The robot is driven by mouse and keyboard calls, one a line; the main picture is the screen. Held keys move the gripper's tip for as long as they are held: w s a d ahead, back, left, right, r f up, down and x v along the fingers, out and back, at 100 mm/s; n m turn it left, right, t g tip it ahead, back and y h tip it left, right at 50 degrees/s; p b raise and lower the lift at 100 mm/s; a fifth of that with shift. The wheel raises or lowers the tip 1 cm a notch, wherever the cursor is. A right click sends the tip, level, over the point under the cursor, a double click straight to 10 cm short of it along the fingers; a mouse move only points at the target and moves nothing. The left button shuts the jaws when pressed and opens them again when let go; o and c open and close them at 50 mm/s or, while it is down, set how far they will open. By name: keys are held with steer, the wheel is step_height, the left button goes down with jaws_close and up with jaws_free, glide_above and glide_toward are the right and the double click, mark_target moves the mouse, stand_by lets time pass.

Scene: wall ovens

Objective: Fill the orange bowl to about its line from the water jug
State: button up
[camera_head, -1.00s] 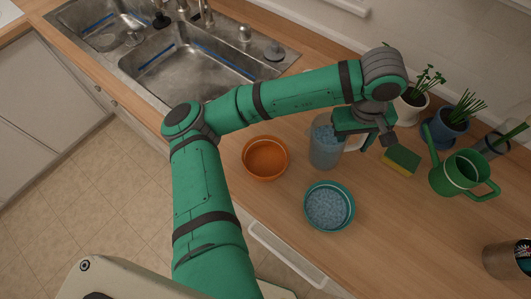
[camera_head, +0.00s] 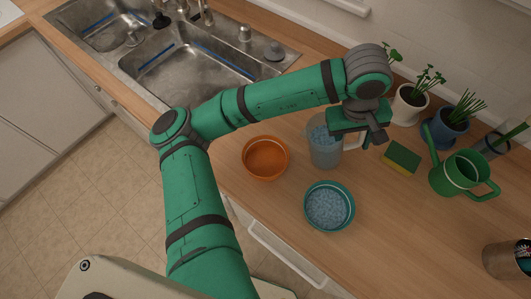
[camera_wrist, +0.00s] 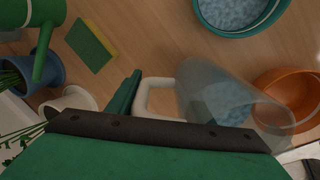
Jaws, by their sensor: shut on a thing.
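The clear water jug (camera_head: 323,153) holds pale blue contents and looks upright, right of the orange bowl; I cannot tell if its base touches the counter. My gripper (camera_head: 362,138) is shut on the jug's pale handle, on the jug's right side. In the wrist view the handle (camera_wrist: 155,101) shows beside a green finger, and the clear jug wall (camera_wrist: 215,88) extends to the right. The orange bowl (camera_head: 265,160) stands on the counter, and no blue contents show in it. In the wrist view the orange bowl (camera_wrist: 296,84) is partly hidden behind the jug.
A teal bowl (camera_head: 329,230) full of blue contents stands in front of the jug. A sponge (camera_head: 402,160), a green watering can (camera_head: 457,176) and potted plants (camera_head: 410,107) are to the right. The sink (camera_head: 185,75) is behind left.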

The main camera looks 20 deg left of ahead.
steer(key=shift+s+a+r+t+h, duration=0.1)
steer(key=shift+a+r+t+h, duration=0.2)
steer(key=shift+r+h, duration=0.45)
stand_by(0.4)
steer(key=shift+s+a+r+t+h, duration=0.3)
steer(key=shift+a+r+h, duration=0.2)
steer(key=shift+h, duration=0.3)
steer(key=shift+s+a+r+t+h, duration=0.15)
steer(key=shift+a+r+t+h, duration=0.25)
steer(key=shift+a+h, duration=0.25)
stand_by(1.2)
steer(key=shift+s+a+r+t+h, duration=0.1)
steer(key=shift+a+r+t+h, duration=0.2)
steer(key=shift+h, duration=0.55)
steer(key=shift+s+a+r+t+h, duration=0.1)
steer(key=shift+a+r+t+h, duration=0.15)
steer(key=shift+h, duration=0.6)
steer(key=shift+s+a+r+t+h, duration=0.1)
steer(key=shift+a+r+t+h, duration=0.3)
steer(key=shift+r+h, duration=0.35)
stand_by(0.5)
steer(key=shift+s, duration=0.15)
steer(key=shift+a+r+h, duration=0.25)
steer(key=shift+r+h, duration=0.3)
stand_by(0.6)
